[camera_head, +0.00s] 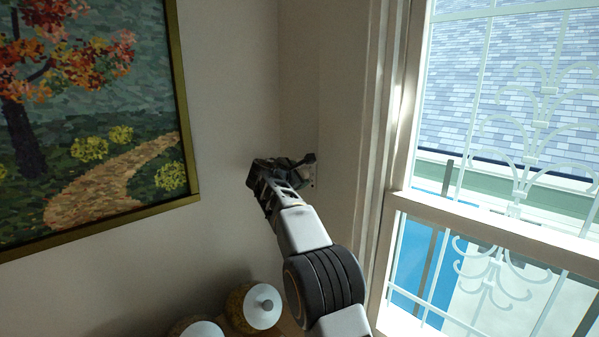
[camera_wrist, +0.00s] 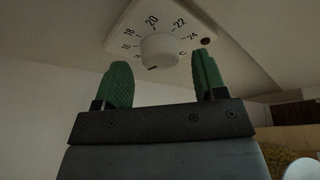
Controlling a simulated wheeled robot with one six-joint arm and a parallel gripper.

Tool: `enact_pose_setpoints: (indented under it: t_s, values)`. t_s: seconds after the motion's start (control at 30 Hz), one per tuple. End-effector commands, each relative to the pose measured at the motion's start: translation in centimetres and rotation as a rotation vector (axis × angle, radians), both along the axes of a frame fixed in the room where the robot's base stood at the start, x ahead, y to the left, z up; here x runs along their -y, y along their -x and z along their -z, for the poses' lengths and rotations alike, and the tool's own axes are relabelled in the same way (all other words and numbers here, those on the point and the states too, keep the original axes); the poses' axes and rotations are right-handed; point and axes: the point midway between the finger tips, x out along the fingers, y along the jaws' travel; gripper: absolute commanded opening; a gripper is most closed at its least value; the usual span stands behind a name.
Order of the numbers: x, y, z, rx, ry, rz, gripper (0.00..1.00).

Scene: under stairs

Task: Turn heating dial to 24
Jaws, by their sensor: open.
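The heating dial is a white plate (camera_wrist: 125,22) with a round white knob (camera_wrist: 160,48), seen in the wrist view. A short dark mark shows on the knob's lower edge. A small dark red spot sits right of 24. My gripper (camera_wrist: 161,58) is open, its green fingers on either side of the knob with gaps visible; contact cannot be told. In the head view my gripper (camera_head: 284,168) is at the wall corner and largely hides the dial.
A framed landscape painting (camera_head: 185,130) hangs left of my arm. A barred window (camera_head: 500,130) with a white frame is at the right. Jars with white lids (camera_head: 256,307) stand below, left of my arm.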

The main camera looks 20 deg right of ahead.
Motion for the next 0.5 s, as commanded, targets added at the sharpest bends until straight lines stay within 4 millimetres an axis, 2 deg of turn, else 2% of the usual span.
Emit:
enact_pose_setpoints:
  t_s: [0.13, 0.5]
  values:
    - [0.71, -0.47, 0.20, 0.000, 0.000, 0.001, 0.65]
    - [0.88, -0.63, 0.37, 0.000, 0.000, 0.000, 0.64]
